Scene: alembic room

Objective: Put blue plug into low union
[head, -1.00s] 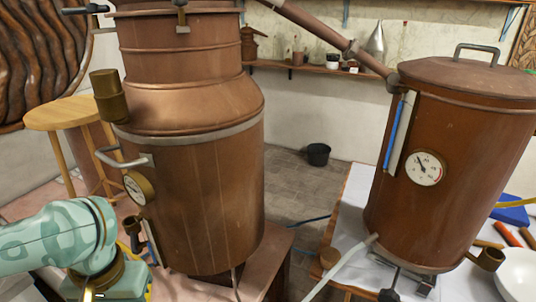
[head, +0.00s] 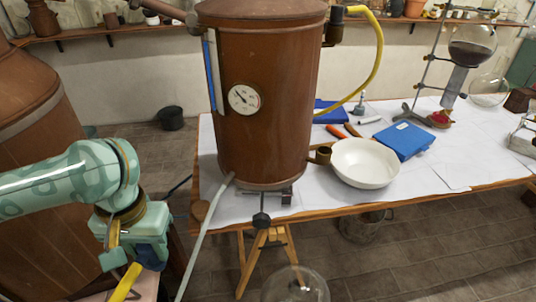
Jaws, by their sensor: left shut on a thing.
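My left gripper (head: 133,258) is at the lower left of the head view, pointing down and shut. A dark blue piece (head: 153,254), seemingly the blue plug, shows at its jaws, partly hidden by them. A yellow tube (head: 126,283) runs down from just below the jaws; how it joins the blue piece is unclear. A short brass elbow (head: 320,155), seemingly the low union, sticks out low on the right side of the copper vessel (head: 265,125). Its mouth faces up and looks empty. The gripper is well to its left, apart from it. My right gripper is not in view.
A white bowl (head: 365,164) stands close beside the elbow. A yellow hose (head: 377,60) hangs from the vessel's upper fitting. A pale pipe (head: 203,240) slants down between gripper and vessel. Round glass (head: 295,286) shows at the bottom. A blue box (head: 404,141) lies farther right.

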